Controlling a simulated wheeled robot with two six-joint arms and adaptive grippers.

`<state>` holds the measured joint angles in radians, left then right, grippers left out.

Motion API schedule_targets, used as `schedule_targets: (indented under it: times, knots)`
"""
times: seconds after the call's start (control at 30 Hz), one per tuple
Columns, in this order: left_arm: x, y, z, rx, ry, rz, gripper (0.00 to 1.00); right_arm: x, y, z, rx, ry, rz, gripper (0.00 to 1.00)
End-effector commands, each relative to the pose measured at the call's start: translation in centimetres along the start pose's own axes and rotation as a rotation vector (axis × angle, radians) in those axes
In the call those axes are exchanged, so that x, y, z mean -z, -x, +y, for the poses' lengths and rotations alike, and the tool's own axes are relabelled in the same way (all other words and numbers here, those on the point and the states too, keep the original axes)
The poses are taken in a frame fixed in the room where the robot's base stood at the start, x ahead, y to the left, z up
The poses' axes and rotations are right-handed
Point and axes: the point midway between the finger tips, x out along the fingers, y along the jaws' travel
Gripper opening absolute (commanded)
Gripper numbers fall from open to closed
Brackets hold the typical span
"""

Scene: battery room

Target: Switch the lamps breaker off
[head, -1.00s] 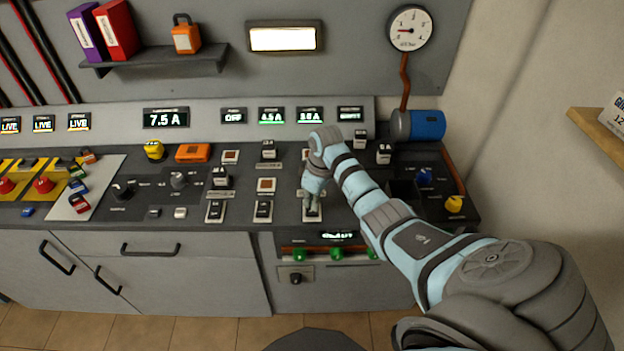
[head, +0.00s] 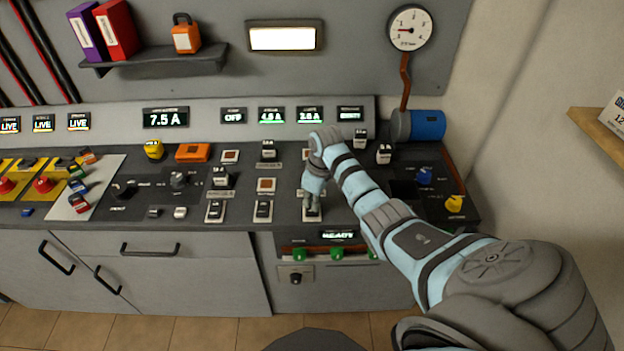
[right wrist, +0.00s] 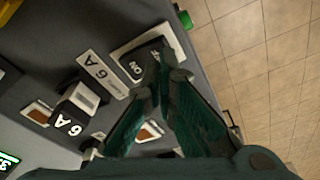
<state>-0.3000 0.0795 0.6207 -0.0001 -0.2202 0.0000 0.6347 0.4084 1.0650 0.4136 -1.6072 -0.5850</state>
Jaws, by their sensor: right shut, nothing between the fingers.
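My right gripper (head: 311,204) points down at the front of the sloped console, over the rightmost breaker (head: 313,217) of the front row. Its fingertips (right wrist: 166,66) are shut and empty. In the right wrist view they are at the edge of that breaker's black rocker (right wrist: 136,66), which is marked ON and sits in a pale frame. I cannot tell whether they touch it. The label beside it is too small to read surely. The lamps display (head: 310,115) appears to read 3.0 A with a green line below. My left gripper is not in view.
Two similar breakers (head: 263,211) (head: 215,211) stand to the left in the same row. Another black switch (right wrist: 78,102) with a 6 A plate is close to the gripper. Green knobs (head: 337,254) sit just below the console's front edge.

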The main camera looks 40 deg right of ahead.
Motion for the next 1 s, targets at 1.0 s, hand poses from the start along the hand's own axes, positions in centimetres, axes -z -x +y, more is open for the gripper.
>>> schedule_targets:
  times: [1.0]
  knots:
    - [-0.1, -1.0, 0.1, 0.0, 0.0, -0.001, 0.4, -0.3, -1.6, 0.0, 0.0, 0.0, -0.001, 0.0]
